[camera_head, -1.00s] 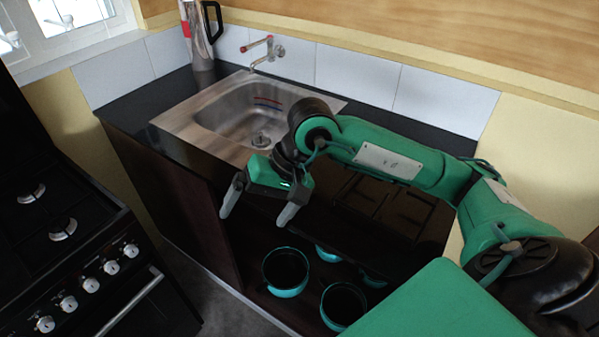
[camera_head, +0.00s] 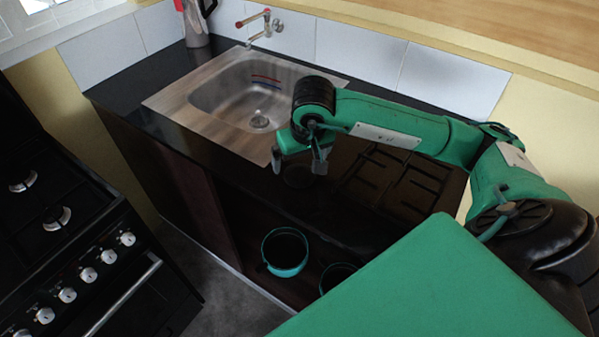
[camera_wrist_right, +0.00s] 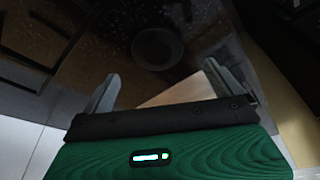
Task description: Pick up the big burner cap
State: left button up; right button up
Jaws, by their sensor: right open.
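The big burner cap looks like a dark round disc lying on the black countertop. It shows in the right wrist view (camera_wrist_right: 157,48), and in the head view (camera_head: 298,176) it is a faint dark circle just below my right gripper (camera_head: 298,162). In the right wrist view my right gripper (camera_wrist_right: 160,78) is open and empty, with the cap beyond its fingertips and roughly between them. The fingers are apart from the cap. My left gripper is not in view.
A steel sink (camera_head: 240,95) lies behind the gripper, and a dark hob grate (camera_head: 400,180) is set in the counter to its right. Teal pots (camera_head: 286,252) stand in the open shelf below. A black stove (camera_head: 70,240) stands at left.

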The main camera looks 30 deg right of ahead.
aim_at(300, 173)
jog(key=shift+f, duration=0.35)
jog(key=p+x, duration=0.1)
jog(key=x, duration=0.2)
jog(key=shift+s+d+f+p, duration=0.15)
jog(key=shift+f+p, duration=0.25)
jog(key=shift+f, duration=0.45)
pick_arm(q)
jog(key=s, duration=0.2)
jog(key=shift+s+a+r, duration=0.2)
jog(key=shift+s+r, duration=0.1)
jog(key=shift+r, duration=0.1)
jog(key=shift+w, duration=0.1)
pick_arm(e)
jog(key=shift+c, duration=1.3)
jog(key=c, duration=0.8)
jog(key=shift+c, duration=0.3)
